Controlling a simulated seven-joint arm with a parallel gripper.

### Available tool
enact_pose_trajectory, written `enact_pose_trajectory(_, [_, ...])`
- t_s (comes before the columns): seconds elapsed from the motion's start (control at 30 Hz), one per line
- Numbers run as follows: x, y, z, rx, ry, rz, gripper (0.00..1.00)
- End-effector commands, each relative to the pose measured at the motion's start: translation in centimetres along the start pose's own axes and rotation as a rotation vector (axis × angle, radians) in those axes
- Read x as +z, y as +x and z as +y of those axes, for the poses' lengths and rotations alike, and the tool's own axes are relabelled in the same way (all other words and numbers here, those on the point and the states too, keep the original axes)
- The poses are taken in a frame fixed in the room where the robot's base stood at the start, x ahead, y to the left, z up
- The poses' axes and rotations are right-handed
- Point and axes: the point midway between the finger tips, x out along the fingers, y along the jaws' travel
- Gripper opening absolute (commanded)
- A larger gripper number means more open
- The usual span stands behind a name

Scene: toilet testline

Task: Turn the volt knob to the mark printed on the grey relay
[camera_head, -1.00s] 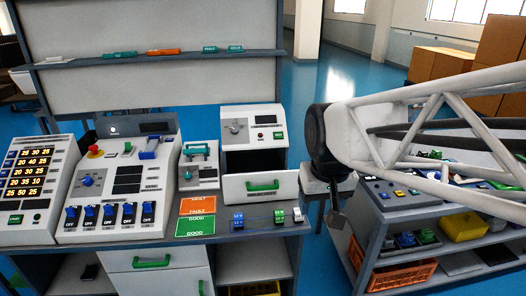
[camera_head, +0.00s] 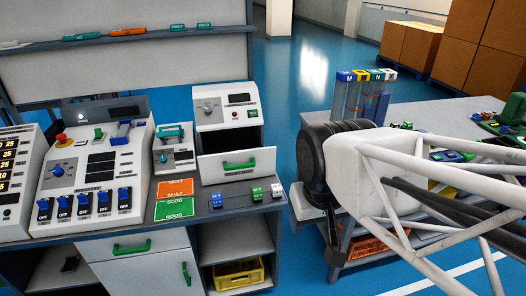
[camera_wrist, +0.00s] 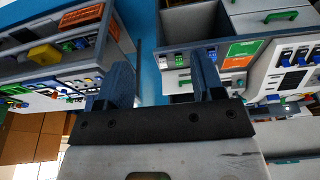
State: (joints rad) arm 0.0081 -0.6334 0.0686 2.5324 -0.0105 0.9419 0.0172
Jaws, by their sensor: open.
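A grey knob (camera_head: 208,108) sits on the white box with a small dark display at the back of the bench. A blue knob (camera_head: 58,170) sits on the larger switch console. Their labels are too small to read, so I cannot tell which is the volt knob. A pale grey relay (camera_head: 277,191) stands at the bench's right end, beside a green relay (camera_head: 256,193) and a blue relay (camera_head: 215,198). Its printed mark is not legible. My gripper (camera_wrist: 162,82) is open and empty in the wrist view, apart from the relays; my arm mostly hides it in the head view.
Orange and green cards (camera_head: 174,199) lie left of the relays. A drawer front with a green handle (camera_head: 239,166) is below the white box. A side table with tall clear tubes (camera_head: 350,97) stands right. Blue floor (camera_head: 285,70) separates it from the bench.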

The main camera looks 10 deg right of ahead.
Motion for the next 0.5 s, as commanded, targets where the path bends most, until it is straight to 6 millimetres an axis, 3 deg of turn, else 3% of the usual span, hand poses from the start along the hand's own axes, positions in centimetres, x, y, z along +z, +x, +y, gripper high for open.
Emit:
enact_pose_trajectory(0.27, [-2.2, -0.3, -0.1, 0.005, -0.006, 0.014, 0.62])
enact_pose_trajectory(0.5, [-8.2, -0.8, -0.4, 0.017, -0.025, 0.058, 0.62])
